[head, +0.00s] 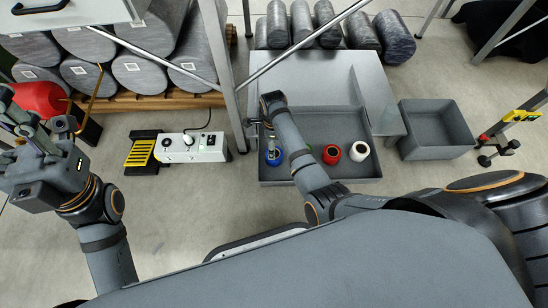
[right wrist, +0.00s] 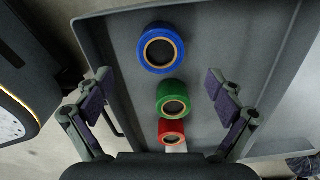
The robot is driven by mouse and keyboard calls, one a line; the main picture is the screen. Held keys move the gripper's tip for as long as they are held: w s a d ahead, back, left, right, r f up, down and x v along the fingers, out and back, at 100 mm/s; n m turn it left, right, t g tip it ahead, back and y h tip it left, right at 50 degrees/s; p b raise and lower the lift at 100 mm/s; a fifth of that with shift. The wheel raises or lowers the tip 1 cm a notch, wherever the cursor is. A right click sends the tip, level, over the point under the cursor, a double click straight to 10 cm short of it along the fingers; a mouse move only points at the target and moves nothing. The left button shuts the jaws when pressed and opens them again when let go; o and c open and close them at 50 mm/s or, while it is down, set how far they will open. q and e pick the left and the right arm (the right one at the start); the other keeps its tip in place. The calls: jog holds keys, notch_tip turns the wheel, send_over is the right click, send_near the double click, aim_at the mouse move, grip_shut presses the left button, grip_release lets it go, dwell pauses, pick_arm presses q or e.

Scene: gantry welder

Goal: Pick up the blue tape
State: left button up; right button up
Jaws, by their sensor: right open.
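The blue tape (head: 274,162) is a roll lying at the left end of the grey tray (head: 330,177). In the right wrist view the blue tape (right wrist: 160,27) lies flat, hole up, at the far end of a row. My right gripper (right wrist: 158,102) is open and empty above the tray, its fingers to either side of the row and the blue tape ahead, beyond the fingertips. In the head view my right arm partly hides the green roll. My left gripper (head: 28,125) is raised at the far left, away from the tray; its finger opening is unclear.
A green roll (right wrist: 173,86), a red roll (head: 331,154) and a white roll (head: 359,151) share the tray. An empty grey bin (head: 435,125) stands right. A white power box (head: 190,148) and yellow pedal (head: 140,152) are left. Metal frame posts stand nearby.

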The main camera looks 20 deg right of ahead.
jog(key=shift+f+b, duration=0.6)
jog(key=shift+f, duration=0.85)
notch_tip(320, 180, down, 5)
jog(key=b, duration=0.5)
jog(key=shift+f, duration=0.2)
jog(key=shift+r, duration=0.15)
jog(key=shift+c, duration=0.7)
jog(key=c, duration=1.2)
jog(key=shift+c, duration=0.2)
